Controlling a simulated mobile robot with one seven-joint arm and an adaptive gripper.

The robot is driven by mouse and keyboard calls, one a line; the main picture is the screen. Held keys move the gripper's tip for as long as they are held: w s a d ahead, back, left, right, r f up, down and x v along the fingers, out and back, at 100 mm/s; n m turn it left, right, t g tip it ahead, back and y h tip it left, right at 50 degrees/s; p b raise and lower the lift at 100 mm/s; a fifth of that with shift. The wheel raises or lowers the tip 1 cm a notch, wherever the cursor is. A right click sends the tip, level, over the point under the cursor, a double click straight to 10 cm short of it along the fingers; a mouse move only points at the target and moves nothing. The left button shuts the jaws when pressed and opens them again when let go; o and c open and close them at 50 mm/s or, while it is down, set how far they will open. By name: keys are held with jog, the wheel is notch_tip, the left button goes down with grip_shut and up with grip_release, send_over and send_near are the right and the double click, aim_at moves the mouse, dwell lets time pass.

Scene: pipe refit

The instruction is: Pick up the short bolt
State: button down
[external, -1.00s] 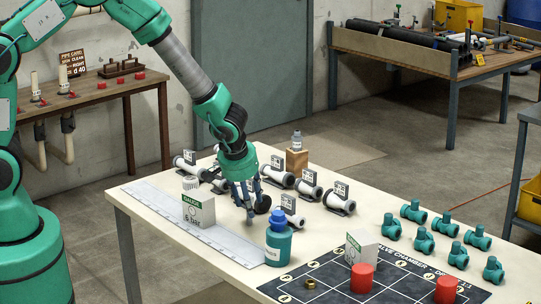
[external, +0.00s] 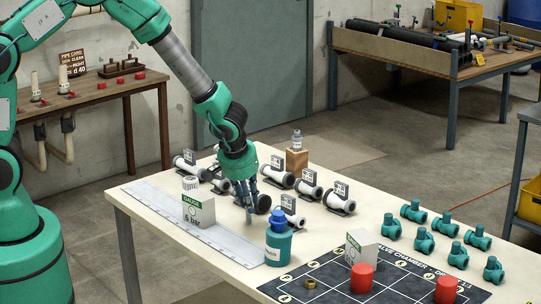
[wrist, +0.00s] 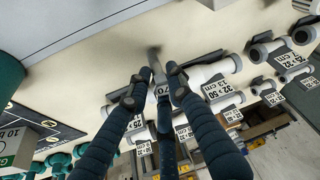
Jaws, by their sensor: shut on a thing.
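My gripper (external: 247,206) points down at the tabletop, among the labelled white pipe pieces behind the ruler. In the wrist view its dark fingers (wrist: 152,86) are drawn in close together around a small, thin grey piece (wrist: 155,59). It looks like the short bolt and sticks out past the fingertips, but it is too small and blurred to be sure. In the external view the fingers hide it. A label reading 70 shows just behind the fingertips.
White pipe pieces (external: 310,189) with size cards stand close around my gripper. A white gauge block (external: 199,209), a blue-capped teal bottle (external: 279,246) and a long ruler (external: 205,236) lie in front. Teal fittings (external: 446,224) and a dark chamber mat (external: 400,284) are to the right.

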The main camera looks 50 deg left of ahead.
jog(key=shift+r, duration=0.8)
notch_tip(320, 180, up, 2)
jog(key=shift+r+p, duration=0.1)
jog(key=shift+p, duration=0.3)
jog(key=s+a+r, duration=0.1)
jog(key=s+a, duration=0.3)
jog(key=s, duration=1.1)
jog(key=shift+s, duration=0.2)
